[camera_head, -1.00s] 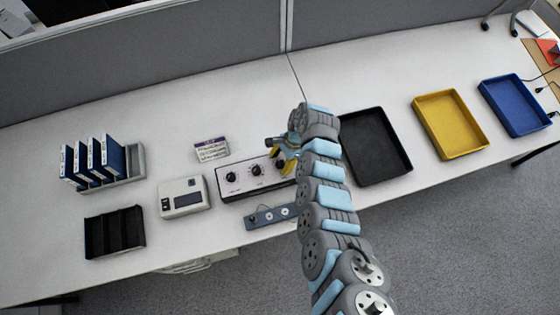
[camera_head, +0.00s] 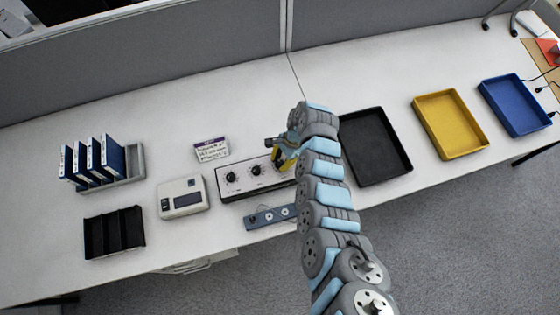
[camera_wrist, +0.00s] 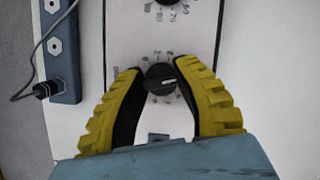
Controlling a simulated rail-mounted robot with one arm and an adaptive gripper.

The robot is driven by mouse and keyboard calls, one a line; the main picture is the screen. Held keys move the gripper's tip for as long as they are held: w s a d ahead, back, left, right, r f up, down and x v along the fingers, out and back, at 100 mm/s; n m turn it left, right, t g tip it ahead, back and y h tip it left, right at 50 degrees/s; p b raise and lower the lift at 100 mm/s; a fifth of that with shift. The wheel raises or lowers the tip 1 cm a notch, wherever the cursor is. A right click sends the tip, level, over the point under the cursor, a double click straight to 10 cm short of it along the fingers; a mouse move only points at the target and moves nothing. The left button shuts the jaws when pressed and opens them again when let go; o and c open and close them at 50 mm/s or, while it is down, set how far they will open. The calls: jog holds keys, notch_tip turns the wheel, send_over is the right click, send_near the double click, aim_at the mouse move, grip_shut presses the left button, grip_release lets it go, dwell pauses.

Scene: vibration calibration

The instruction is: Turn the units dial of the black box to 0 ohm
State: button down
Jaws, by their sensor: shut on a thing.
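The black box (camera_head: 240,188) stands on the white table with a pale face and a row of black dials. Its left dial (camera_head: 231,177) and middle dial (camera_head: 255,170) show in the head view; the right end is partly hidden by my arm. My gripper (camera_head: 281,161) is at that right end. In the wrist view, its yellow-backed fingers (camera_wrist: 160,74) are shut on the end dial (camera_wrist: 160,80), one on each side. The dial's white mark points right and slightly up. Some printed digits show around it; several are hidden by the fingers or too blurred to read.
A blue-grey strip with sockets (camera_head: 262,217) and a cable lies along the box's front side. A white meter (camera_head: 183,197) is left of the box, a small label card (camera_head: 211,149) behind it. A black tray (camera_head: 375,146) lies right of my arm.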

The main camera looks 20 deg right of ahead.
jog(key=n+g+b, duration=0.1)
jog(key=n, duration=0.1)
jog(key=n+b, duration=0.1)
jog(key=n, duration=0.2)
jog(key=shift+f+g+h, duration=0.1)
jog(key=shift+g+h, duration=0.3)
jog(key=n+h, duration=0.1)
jog(key=n, duration=0.2)
jog(key=n+g, duration=0.1)
jog(key=n, duration=0.2)
jog(key=shift+n+g+h, duration=0.3)
jog(key=shift+h, duration=0.1)
jog(key=n+h, duration=0.1)
jog(key=n, duration=0.2)
jog(key=n+h+p, duration=0.1)
jog(key=n, duration=0.1)
jog(key=shift+r+n, duration=0.2)
jog(key=shift+n, duration=0.2)
jog(key=shift+a+n+h, duration=0.1)
jog(key=shift+n+h, duration=0.2)
jog(key=shift+n, duration=0.2)
jog(key=n+h, duration=0.1)
jog(key=n, duration=0.3)
jog(key=shift+f+n+h, duration=0.1)
jog(key=shift+n+h, duration=0.3)
jog(key=shift+t, duration=0.4)
jog(key=c, duration=0.7)
grip_release()
jog(key=shift+c, duration=0.2)
